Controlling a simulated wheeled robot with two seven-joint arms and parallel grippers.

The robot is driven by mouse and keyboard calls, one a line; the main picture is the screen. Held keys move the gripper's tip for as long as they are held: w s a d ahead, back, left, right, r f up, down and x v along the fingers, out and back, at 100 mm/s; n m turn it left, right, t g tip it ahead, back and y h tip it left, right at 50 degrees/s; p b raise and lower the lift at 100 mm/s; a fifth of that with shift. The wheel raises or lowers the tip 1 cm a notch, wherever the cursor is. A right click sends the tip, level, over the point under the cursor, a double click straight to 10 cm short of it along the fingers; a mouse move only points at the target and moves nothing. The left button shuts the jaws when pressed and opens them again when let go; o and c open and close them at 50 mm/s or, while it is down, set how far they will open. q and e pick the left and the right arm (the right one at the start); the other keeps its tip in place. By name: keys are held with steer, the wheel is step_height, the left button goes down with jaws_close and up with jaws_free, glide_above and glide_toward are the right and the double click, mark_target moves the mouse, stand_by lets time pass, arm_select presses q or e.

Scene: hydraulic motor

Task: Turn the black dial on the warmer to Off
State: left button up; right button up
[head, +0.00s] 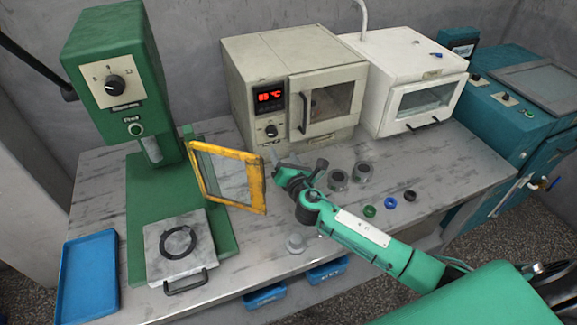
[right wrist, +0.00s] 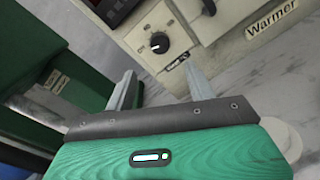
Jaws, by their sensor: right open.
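My right gripper (head: 273,157) is open and empty, in front of and just below the dial. In the right wrist view its two fingers (right wrist: 160,88) are apart and do not touch the dial. My left gripper is not in view.
A yellow-framed guard (head: 256,185) on the green press (head: 110,60) stands close left of my right gripper. The warmer's door handle (head: 303,113) is right of the dial. Metal parts (head: 338,180) and coloured rings (head: 390,203) lie right. A white oven (head: 400,70) stands beside the warmer.

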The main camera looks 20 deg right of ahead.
steer(key=s, duration=0.3)
steer(key=shift+s, duration=0.2)
stand_by(0.3)
